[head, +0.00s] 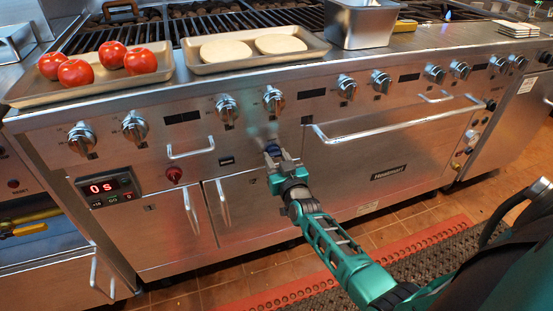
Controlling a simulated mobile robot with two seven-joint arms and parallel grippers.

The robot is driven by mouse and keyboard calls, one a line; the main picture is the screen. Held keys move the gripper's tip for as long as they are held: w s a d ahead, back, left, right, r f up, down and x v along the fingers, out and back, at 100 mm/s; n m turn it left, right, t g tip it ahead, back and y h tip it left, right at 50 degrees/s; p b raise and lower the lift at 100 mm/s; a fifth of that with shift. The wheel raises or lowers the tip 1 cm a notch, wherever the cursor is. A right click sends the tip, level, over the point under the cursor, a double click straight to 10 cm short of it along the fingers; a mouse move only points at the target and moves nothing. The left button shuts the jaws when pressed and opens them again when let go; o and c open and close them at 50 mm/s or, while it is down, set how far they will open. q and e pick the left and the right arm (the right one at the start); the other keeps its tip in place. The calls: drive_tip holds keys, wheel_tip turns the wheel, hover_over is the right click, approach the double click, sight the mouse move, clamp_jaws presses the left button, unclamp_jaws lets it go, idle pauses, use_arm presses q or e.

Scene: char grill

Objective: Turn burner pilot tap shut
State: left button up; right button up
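My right gripper (272,149) is in front of the steel range's front panel, just below a round silver burner knob (274,99). Its fingertips are small and dark against the panel, so I cannot tell whether they are open or shut, or touching anything. A row of similar knobs runs along the panel, including one to the left (227,107). A small red knob (174,174) is lower left, beside a red "0 s" display (101,186). A yellow-handled tap (30,229) is at the far left. I cannot tell which is the burner pilot tap. My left gripper is out of view.
A tray of tomatoes (160,72) and a tray of pale rounds (316,44) stand on the front ledge, with a steel pan (361,27) to the right. Handles (400,124) stick out from the front.

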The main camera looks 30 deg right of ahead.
drive_tip(key=c, duration=0.5)
drive_tip(key=shift+m, duration=0.4)
drive_tip(key=shift+a+r+m+b, duration=0.15)
drive_tip(key=shift+m+b, duration=0.25)
drive_tip(key=shift+m, duration=3.8)
drive_tip(key=shift+a+f+m+b, duration=0.1)
drive_tip(key=shift+m+b, duration=0.3)
drive_tip(key=shift+m, duration=3.8)
drive_tip(key=shift+r+m, duration=0.1)
drive_tip(key=shift+m, duration=0.2)
drive_tip(key=o, duration=1)
